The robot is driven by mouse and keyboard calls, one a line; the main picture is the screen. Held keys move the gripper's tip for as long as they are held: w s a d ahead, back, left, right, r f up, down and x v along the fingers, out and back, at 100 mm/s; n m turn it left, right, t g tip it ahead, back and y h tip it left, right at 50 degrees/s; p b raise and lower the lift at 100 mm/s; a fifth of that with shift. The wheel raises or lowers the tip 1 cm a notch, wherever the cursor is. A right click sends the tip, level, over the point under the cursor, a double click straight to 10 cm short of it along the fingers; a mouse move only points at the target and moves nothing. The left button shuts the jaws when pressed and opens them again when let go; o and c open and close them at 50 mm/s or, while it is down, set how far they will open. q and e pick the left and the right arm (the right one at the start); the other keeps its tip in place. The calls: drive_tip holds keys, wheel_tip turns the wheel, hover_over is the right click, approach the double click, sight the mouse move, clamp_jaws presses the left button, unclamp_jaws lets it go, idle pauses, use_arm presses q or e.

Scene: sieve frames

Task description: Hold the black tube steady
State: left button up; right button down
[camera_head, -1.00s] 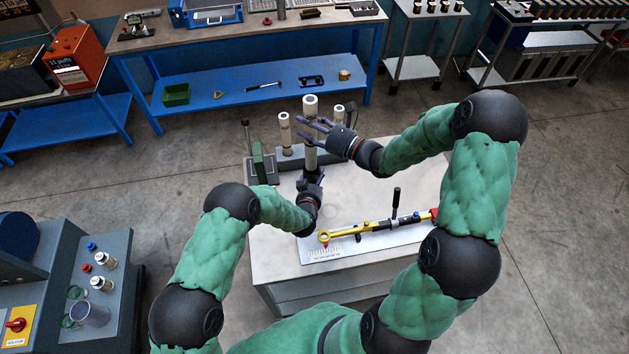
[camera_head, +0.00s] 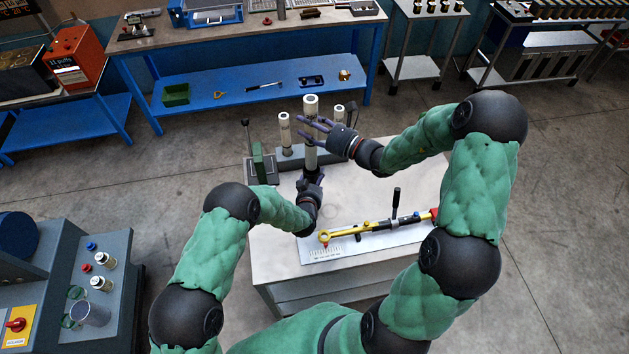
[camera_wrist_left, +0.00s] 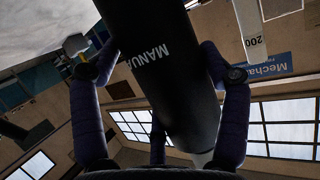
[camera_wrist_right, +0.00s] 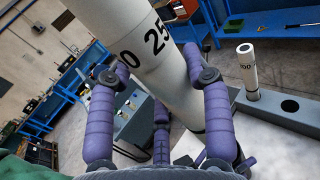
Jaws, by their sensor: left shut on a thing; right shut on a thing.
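The black tube (camera_wrist_left: 175,75), lettered "MANUA", fills the middle of the left wrist view. My left gripper (camera_head: 312,182) is shut on it low down, with fingers on both sides. A pale tube (camera_wrist_right: 165,65) marked "250" is in line above it; in the head view its pale length (camera_head: 310,158) rises over my left gripper to a ringed top. My right gripper (camera_head: 316,130) is shut on this pale tube. The assembly looks upright over the table. The joint between the black and pale parts is hard to see behind my fingers.
Two other pale tubes (camera_head: 285,131) (camera_head: 339,117) stand in a grey rack (camera_head: 292,162) behind. A green lever device (camera_head: 260,165) is at the table's left. A yellow and black torque wrench (camera_head: 375,228) lies on a plate in front. Bare tabletop (camera_head: 385,193) is to the right.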

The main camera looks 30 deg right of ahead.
sight(314, 151)
drive_tip(key=shift+f, duration=0.2)
idle(0.4)
drive_tip(key=shift+f, duration=1.05)
drive_tip(key=shift+f, duration=1.25)
drive_tip(key=shift+f, duration=0.15)
drive_tip(key=shift+f, duration=1.1)
drive_tip(key=shift+f, duration=0.1)
drive_tip(key=shift+f, duration=1.15)
